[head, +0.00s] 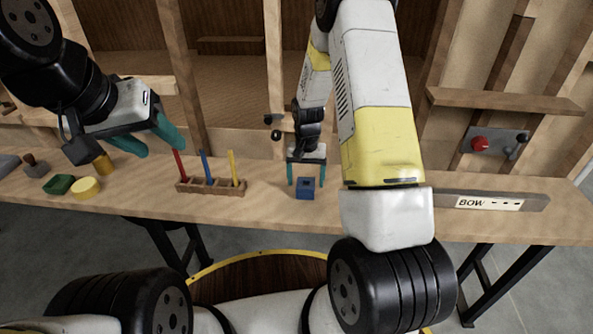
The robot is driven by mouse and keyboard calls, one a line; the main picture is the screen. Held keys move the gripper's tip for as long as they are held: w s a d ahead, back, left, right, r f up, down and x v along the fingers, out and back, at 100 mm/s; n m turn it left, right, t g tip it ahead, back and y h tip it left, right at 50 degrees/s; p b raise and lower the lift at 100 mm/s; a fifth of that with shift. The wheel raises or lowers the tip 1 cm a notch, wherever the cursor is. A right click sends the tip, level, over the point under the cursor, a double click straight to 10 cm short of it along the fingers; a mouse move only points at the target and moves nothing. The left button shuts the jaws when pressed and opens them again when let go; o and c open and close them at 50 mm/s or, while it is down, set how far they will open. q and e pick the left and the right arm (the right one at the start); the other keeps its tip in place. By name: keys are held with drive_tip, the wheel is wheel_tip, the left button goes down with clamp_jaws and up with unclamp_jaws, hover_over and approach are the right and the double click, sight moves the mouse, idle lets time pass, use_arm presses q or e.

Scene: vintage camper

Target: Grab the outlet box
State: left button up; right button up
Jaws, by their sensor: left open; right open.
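A small blue box (305,188), which looks like the outlet box, sits on the wooden bench (265,212) near the middle of the picture. My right gripper (306,181) is open and points down at it. One teal finger shows on each side of the box, with a gap on both sides. I cannot tell how far down beside the box the fingertips reach. My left gripper (154,145) is open and empty, tilted above the left part of the bench.
A wooden rack (210,188) with red, blue and yellow sticks stands left of the box. A green block (58,184), a yellow round piece (87,188) and an orange cylinder (103,164) lie further left. A bar labelled BOW (490,203) lies at right.

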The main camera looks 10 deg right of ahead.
wheel_tip(320, 180, down, 2)
drive_tip(key=shift+f, duration=0.2)
drive_tip(key=c, duration=1.6)
drive_tip(key=shift+r, duration=0.1)
drive_tip(key=shift+c, duration=0.2)
